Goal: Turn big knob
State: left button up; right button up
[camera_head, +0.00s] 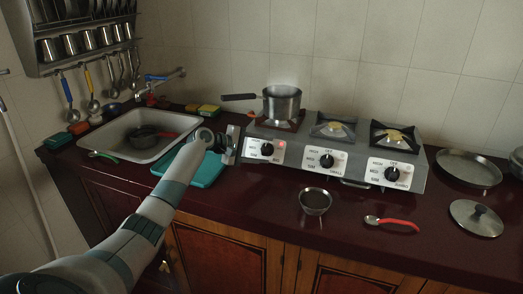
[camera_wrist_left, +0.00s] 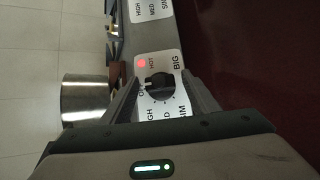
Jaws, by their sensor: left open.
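The big knob is the black dial (camera_head: 267,149) at the left end of the stove's front (camera_head: 300,176). In the left wrist view the black knob (camera_wrist_left: 159,87) sits on a white plate marked BIG, with a red light beside HOT. My left gripper (camera_head: 236,143) is just left of that plate. Its open fingers (camera_wrist_left: 162,77) frame the knob in the wrist view. I see no clear contact, and the gap in depth is hard to tell. My right gripper is not in view.
A steel saucepan (camera_head: 282,104) stands on the left burner, its handle pointing left above my gripper. A small bowl (camera_head: 315,202) and a red-handled spoon (camera_head: 391,222) lie in front of the stove. A teal tray (camera_head: 207,171) lies under my left arm, beside the sink (camera_head: 121,131).

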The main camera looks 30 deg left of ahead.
pick_arm(q)
jog(key=shift+v, duration=0.8)
jog(key=b+v, duration=0.2)
jog(key=v, duration=1.3)
jog(key=shift+s+b, duration=0.35)
jog(key=shift+b, duration=0.05)
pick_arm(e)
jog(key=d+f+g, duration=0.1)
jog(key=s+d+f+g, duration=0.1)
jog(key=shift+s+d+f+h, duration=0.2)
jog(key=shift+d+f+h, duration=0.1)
pick_arm(q)
jog(key=shift+a+r, duration=0.1)
jog(key=shift+a, duration=0.1)
